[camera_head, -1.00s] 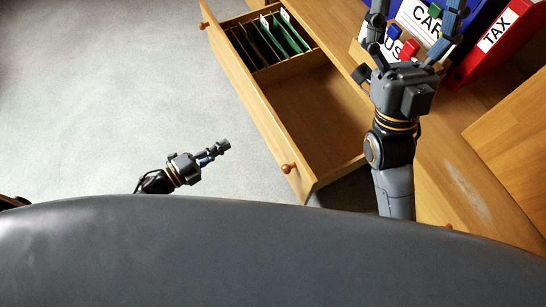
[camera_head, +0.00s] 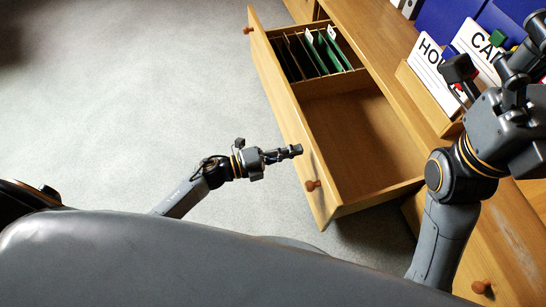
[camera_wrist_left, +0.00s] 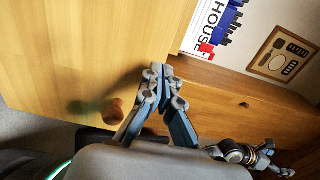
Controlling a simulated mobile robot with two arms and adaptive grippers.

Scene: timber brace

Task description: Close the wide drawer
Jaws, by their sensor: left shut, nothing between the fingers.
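The wide wooden drawer (camera_head: 300,140) is pulled out of the desk in the head view. Its front panel has a round knob near each end; the nearer knob (camera_head: 312,185) shows clearly. My left gripper (camera_head: 298,150) is shut and empty, just outside the front panel, beyond the nearer knob. It seems slightly apart from the panel. In the left wrist view the shut fingertips (camera_wrist_left: 160,72) are in front of the wooden panel (camera_wrist_left: 90,45), with a knob (camera_wrist_left: 113,112) to their left. My right gripper (camera_head: 500,75) is above the desk with fingers spread, partly cut off.
Green folders (camera_head: 325,50) hang in the drawer's far compartment; its near compartment is empty. A wooden card holder (camera_head: 428,95) and blue binders stand on the desktop at right. Another knob (camera_head: 481,287) is on the desk front below. Grey floor at left is clear.

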